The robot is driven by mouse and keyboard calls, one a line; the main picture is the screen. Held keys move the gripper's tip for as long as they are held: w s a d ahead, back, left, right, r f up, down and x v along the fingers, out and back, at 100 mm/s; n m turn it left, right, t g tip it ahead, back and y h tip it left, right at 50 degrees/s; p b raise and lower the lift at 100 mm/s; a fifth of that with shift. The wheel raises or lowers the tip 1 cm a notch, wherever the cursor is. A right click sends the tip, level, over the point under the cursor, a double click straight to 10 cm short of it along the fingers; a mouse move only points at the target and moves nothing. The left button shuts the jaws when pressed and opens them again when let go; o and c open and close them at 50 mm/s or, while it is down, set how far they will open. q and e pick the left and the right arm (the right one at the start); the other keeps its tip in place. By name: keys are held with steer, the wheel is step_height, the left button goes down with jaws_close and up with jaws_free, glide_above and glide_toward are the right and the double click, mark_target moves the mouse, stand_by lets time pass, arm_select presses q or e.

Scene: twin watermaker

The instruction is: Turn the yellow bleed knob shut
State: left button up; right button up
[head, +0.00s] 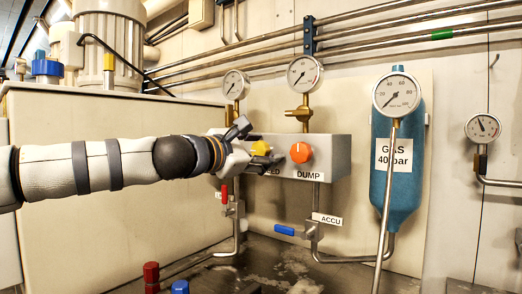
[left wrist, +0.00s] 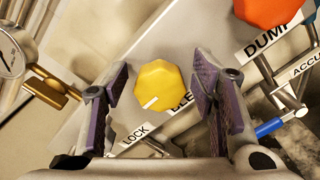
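The yellow bleed knob (head: 261,147) is on the front of a grey valve box (head: 333,155), left of the orange dump knob (head: 301,152). My left gripper (head: 254,146) is at the knob. In the left wrist view its fingers (left wrist: 162,88) are open, one each side of the knob, with a visible gap on both sides. The BLEED label is partly hidden by a finger. My right gripper is not in view.
The orange knob (left wrist: 268,10) is close to the right finger's side. Gauges (head: 236,85) on brass fittings stand above the box. Below it are a red lever (head: 224,193) and a blue lever (head: 285,230). A blue gas cylinder (head: 396,190) stands to the right.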

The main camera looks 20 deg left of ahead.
arm_select(q)
steer(key=c, duration=1)
steer(key=shift+o, duration=0.2)
steer(key=shift+m, duration=0.3)
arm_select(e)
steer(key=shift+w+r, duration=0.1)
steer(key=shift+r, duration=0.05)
arm_select(q)
steer(key=m+p, duration=0.1)
steer(key=m, duration=0.3)
steer(key=m+p, duration=0.1)
steer(key=m, duration=0.3)
steer(key=m+p, duration=0.1)
steer(key=m, duration=0.4)
steer(key=shift+f+m, duration=0.1)
steer(key=shift+m, duration=0.3)
steer(key=shift+f+m, duration=0.1)
steer(key=shift+m, duration=1.5)
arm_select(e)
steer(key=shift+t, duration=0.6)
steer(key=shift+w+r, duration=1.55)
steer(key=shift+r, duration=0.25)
arm_select(q)
steer(key=shift+m+p, duration=0.3)
